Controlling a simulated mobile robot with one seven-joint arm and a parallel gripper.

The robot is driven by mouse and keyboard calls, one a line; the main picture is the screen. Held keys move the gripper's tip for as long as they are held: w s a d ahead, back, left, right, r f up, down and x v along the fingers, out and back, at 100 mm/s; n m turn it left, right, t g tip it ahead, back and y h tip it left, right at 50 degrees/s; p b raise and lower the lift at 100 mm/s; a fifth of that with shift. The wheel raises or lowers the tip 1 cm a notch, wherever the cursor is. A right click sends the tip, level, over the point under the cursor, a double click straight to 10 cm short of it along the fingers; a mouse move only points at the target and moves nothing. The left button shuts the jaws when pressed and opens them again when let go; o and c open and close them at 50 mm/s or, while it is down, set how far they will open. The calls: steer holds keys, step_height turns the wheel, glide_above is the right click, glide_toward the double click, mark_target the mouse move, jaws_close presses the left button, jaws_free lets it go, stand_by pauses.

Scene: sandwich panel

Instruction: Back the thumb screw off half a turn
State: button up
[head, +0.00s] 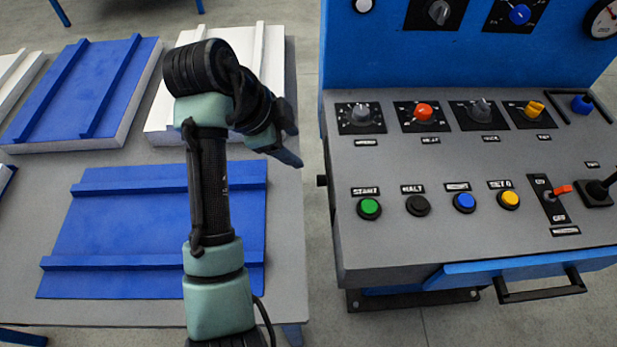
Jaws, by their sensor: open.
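A small dark knob (321,181) sticks out from the left side of the grey control console (400,262). It may be the thumb screw, but it is too small to tell its shape or how far it is turned. No other part in view is clearly a thumb screw. My gripper (292,140) is open and empty, above the right edge of the table. It is up and to the left of the dark knob and apart from it.
The console top carries several dials, coloured buttons, an orange-handled switch (562,190) and a black lever. A blue drawer (480,272) with a black handle is at its front. Blue panels (125,225) lie on the grey table. A floor gap separates table and console.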

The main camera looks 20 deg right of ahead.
mark_target(319, 179)
steer(key=shift+s+a+f+m+g, duration=0.1)
steer(key=shift+s+f+m+g, duration=0.15)
steer(key=shift+f, duration=0.25)
steer(key=shift+s+a+f+m+g, duration=0.15)
steer(key=shift+s+f+g, duration=0.15)
steer(key=shift+f, duration=0.2)
steer(key=b+x, duration=0.2)
steer(key=x, duration=1)
steer(key=shift+w+d+f, duration=0.15)
jaws_close()
